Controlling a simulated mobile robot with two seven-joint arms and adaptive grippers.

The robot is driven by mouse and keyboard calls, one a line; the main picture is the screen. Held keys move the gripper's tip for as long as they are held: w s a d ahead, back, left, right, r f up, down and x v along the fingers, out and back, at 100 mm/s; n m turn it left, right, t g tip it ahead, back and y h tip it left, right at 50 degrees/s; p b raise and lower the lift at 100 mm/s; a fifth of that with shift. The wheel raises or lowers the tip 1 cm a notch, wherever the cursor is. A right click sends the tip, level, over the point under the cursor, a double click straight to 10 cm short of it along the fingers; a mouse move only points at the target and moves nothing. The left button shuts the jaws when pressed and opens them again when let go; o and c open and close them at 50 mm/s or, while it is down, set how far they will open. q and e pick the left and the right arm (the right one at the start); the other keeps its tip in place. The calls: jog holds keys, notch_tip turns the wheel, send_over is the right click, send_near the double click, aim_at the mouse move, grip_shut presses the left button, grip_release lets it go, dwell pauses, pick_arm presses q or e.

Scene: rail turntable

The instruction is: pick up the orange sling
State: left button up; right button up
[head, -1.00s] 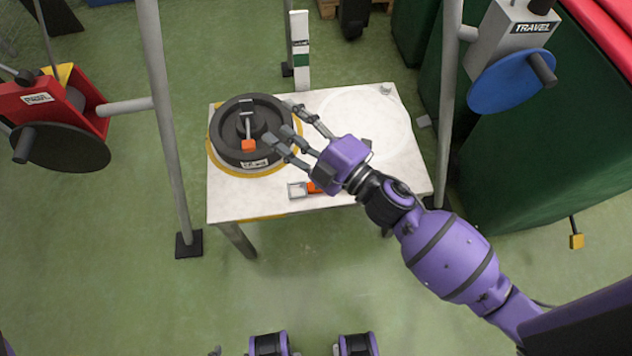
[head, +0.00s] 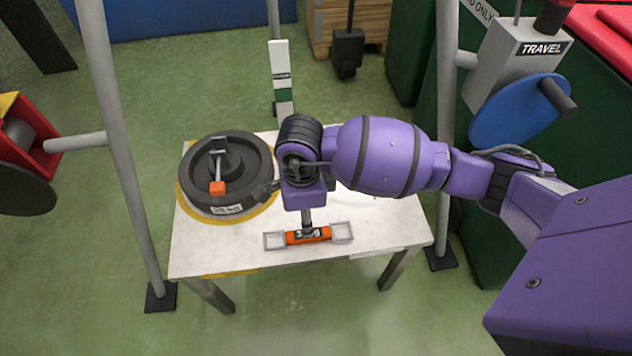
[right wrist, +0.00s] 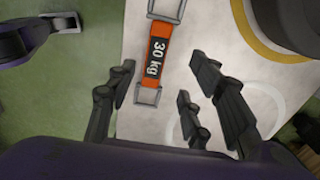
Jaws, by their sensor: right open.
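The orange sling (head: 322,234) lies flat near the front edge of the white table (head: 200,250). It has a square metal link at each end and a black label in its middle. In the right wrist view the sling (right wrist: 159,30) runs lengthwise, and its label reads "30 kg". My right gripper (head: 288,207) points down above the sling, and one finger overlaps the label in the head view. In the right wrist view its fingers (right wrist: 157,72) are spread and empty, with the sling's near link between them. I cannot tell the exact height. My left gripper is not in view.
A dark round weight (head: 240,199) with a hook and orange block stands left of my gripper. A grey post (head: 120,150) rises at the left and another (head: 445,120) at the right. A blue disc (head: 515,110) hangs at the right. The table's front left is clear.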

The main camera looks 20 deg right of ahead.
aim_at(321, 233)
jog(key=f, duration=0.2)
jog(key=f+b, duration=0.1)
jog(key=f, duration=0.4)
jog(key=shift+s+d, duration=0.2)
jog(key=shift+s, duration=0.15)
grip_shut()
